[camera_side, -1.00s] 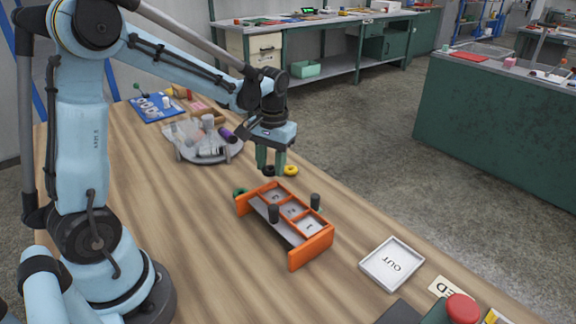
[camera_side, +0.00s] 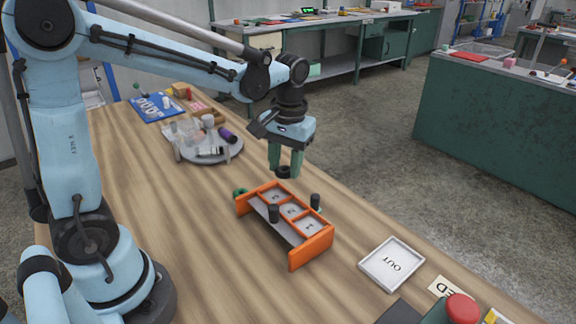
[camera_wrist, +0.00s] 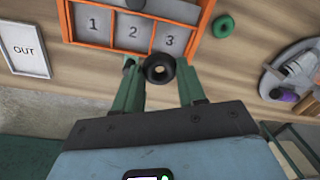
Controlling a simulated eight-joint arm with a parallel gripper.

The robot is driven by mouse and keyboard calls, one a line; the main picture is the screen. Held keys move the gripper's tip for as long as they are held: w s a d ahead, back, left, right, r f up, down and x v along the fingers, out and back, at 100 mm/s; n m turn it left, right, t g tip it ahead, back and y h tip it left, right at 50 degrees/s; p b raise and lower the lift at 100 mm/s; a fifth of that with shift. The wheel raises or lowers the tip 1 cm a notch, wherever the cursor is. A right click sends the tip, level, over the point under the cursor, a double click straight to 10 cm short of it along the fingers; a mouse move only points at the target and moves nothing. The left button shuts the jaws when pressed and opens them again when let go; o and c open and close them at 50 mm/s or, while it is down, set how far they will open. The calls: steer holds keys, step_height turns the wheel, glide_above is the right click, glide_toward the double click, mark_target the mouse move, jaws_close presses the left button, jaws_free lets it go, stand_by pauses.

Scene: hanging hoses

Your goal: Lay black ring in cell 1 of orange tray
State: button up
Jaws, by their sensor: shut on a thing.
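My gripper (camera_side: 285,165) is shut on the black ring (camera_side: 283,174) and holds it above the table, behind the far side of the orange tray (camera_side: 316,246). In the wrist view the black ring (camera_wrist: 150,77) sits between my two green fingertips. The orange tray (camera_wrist: 147,47) has three cells, numbered 1, 2 and 3. Cell 1 (camera_wrist: 105,24) is at the left in the wrist view, on the OUT tray's side; in the side view it is the near right cell (camera_side: 309,228). All three cells look empty. The ring is off the tray, nearest cells 2 and 3.
A green ring (camera_wrist: 223,26) lies beside the cell 3 end. Dark upright posts (camera_side: 273,213) (camera_side: 315,202) stand at the orange tray's long sides. A white OUT tray (camera_side: 392,264) lies to the right. A round grey tray (camera_side: 214,152) with loose items stands behind left.

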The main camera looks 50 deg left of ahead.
steer(key=s+d+n, duration=0.1)
steer(key=d, duration=0.9)
steer(key=shift+s+a+f, duration=0.15)
steer(key=shift+f, duration=2.25)
steer(key=o, duration=1.5)
steer(key=shift+r, duration=0.1)
step_height(320, 180, up, 7)
